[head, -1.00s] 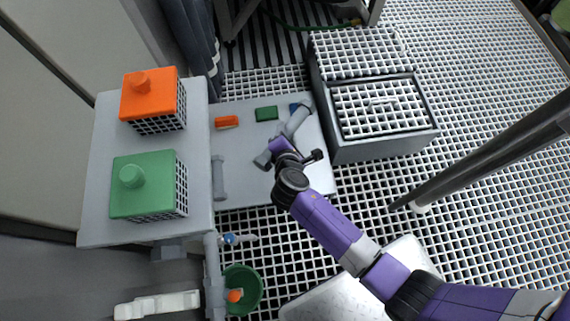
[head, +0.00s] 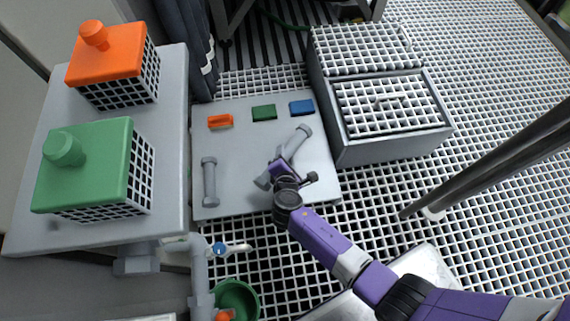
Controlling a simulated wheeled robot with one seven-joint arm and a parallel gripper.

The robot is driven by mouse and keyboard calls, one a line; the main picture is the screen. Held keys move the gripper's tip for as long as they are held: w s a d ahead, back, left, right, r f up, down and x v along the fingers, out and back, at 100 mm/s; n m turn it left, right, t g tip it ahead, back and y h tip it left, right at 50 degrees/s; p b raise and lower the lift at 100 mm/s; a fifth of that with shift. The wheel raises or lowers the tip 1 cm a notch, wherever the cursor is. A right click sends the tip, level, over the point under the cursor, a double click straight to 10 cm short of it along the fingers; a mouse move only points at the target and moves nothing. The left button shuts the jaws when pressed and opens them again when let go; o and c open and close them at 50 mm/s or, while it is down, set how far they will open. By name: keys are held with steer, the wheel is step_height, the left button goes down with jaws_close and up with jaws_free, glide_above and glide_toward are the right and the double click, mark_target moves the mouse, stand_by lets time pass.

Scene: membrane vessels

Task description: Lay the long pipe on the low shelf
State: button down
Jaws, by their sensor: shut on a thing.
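The long grey pipe (head: 296,141) has wider ends and runs diagonally over the right part of the low grey shelf (head: 238,150). My gripper (head: 280,168) is shut around the pipe near its middle, seen from above. The gripper hides part of the pipe, and its lower end shows just left of the jaws. I cannot tell whether the pipe touches the shelf or hangs slightly above it. A shorter grey pipe (head: 209,182) lies at the shelf's left side.
Orange (head: 220,121), green (head: 264,112) and blue (head: 301,107) blocks line the shelf's back. A higher bench (head: 165,215) at left holds orange (head: 105,60) and green (head: 85,165) capped cages. A grid-topped grey box (head: 395,145) stands right. Mid-shelf is clear.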

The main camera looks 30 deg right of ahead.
step_height(320, 180, down, 4)
steer(key=b, duration=0.3)
steer(key=shift+f, duration=0.25)
steer(key=shift+r, duration=0.1)
steer(key=shift+f, duration=0.4)
steer(key=shift+f, duration=0.2)
steer(key=c, duration=1)
jaws_free()
steer(key=shift+o, duration=0.4)
steer(key=shift+s+f, duration=0.1)
